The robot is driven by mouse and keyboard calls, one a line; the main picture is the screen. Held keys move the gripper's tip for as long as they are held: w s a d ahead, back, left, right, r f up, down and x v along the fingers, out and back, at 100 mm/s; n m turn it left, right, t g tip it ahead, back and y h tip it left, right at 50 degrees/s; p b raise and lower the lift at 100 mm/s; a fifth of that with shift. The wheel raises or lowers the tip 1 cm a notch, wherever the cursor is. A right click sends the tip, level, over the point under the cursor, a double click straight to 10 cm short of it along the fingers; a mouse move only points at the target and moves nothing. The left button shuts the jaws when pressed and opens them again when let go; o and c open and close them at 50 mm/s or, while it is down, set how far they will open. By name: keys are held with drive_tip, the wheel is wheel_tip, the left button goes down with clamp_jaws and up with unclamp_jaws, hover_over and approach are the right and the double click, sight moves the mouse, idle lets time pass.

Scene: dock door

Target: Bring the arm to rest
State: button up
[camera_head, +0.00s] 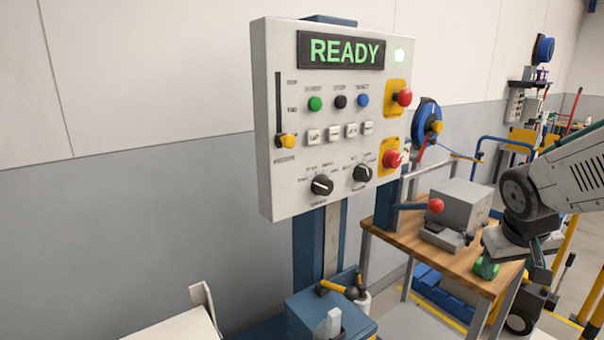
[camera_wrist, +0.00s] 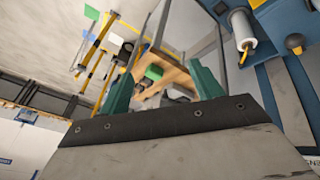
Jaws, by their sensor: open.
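My gripper (camera_head: 514,264) hangs at the right of the head view, at the end of my arm, in front of the wooden-topped bench (camera_head: 397,237). In the wrist view the two green fingers of my gripper (camera_wrist: 162,82) stand wide apart with nothing held between them. The gripper is open and empty. It is well to the right of the control panel (camera_head: 290,190) and apart from it. The panel's screen reads READY in green, with a green lamp lit beside it.
A grey box-shaped machine (camera_head: 462,203) with a red-knobbed lever stands on the bench, close to my gripper in the picture. A blue pedestal (camera_head: 335,312) with a yellow-handled tool is below the panel. Yellow posts and a wheeled cart stand at the right.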

drive_tip(key=s+a+r+g+y, duration=0.1)
drive_tip(key=s+a+r, duration=0.1)
drive_tip(key=s+a, duration=0.4)
drive_tip(key=s+a+r+n+g+y, duration=0.1)
drive_tip(key=s+a, duration=0.5)
drive_tip(key=s, duration=0.7)
drive_tip(key=shift+s+a+r+y, duration=0.3)
drive_tip(key=shift+r+y, duration=0.15)
drive_tip(key=shift+y, duration=0.15)
